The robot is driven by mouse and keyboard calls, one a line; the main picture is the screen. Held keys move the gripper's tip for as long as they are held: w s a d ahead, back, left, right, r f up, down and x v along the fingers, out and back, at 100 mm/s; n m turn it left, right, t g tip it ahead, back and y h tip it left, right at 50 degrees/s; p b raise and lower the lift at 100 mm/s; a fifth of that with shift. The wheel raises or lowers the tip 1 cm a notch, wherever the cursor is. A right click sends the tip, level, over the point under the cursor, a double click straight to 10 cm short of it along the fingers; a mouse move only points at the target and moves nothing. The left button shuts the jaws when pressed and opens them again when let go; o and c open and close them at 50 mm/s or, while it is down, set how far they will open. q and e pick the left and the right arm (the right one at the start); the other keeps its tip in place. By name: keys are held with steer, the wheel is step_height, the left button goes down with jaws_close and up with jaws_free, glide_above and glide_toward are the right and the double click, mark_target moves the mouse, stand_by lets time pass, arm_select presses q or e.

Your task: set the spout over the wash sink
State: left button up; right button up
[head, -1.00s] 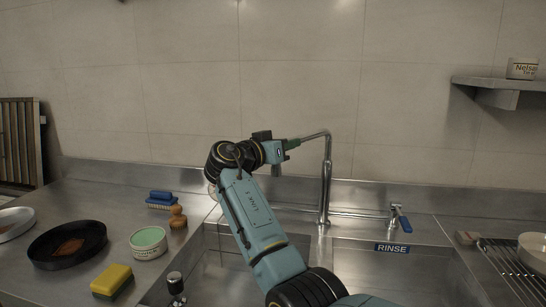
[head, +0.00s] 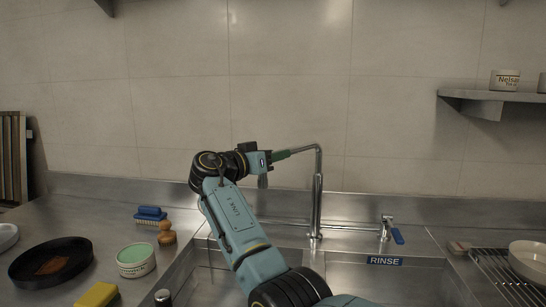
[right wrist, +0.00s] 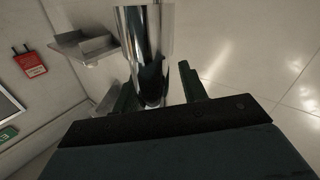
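The chrome spout (head: 299,151) tops an upright tap column (head: 316,205) and points left, its outer end above the left basin. My right gripper (head: 277,155) is at that outer end. In the right wrist view a thick chrome tube (right wrist: 147,40) stands between the fingers of my right gripper (right wrist: 158,85), with a narrow gap at the right finger. The tube hides part of the left finger. The left basin (head: 212,283) is partly hidden by my right arm. The right basin carries a RINSE label (head: 385,261). My left gripper is not in view.
A blue-levered valve (head: 393,231) stands right of the tap. On the left counter are a black pan (head: 50,263), a jar (head: 136,260), a yellow sponge (head: 97,295) and brushes. A wire rack (head: 497,275) with a bowl is at right.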

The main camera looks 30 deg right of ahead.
steer(key=shift+s, duration=0.1)
steer(key=v, duration=1.3)
steer(key=shift+a+b, duration=0.25)
steer(key=shift+b, duration=0.05)
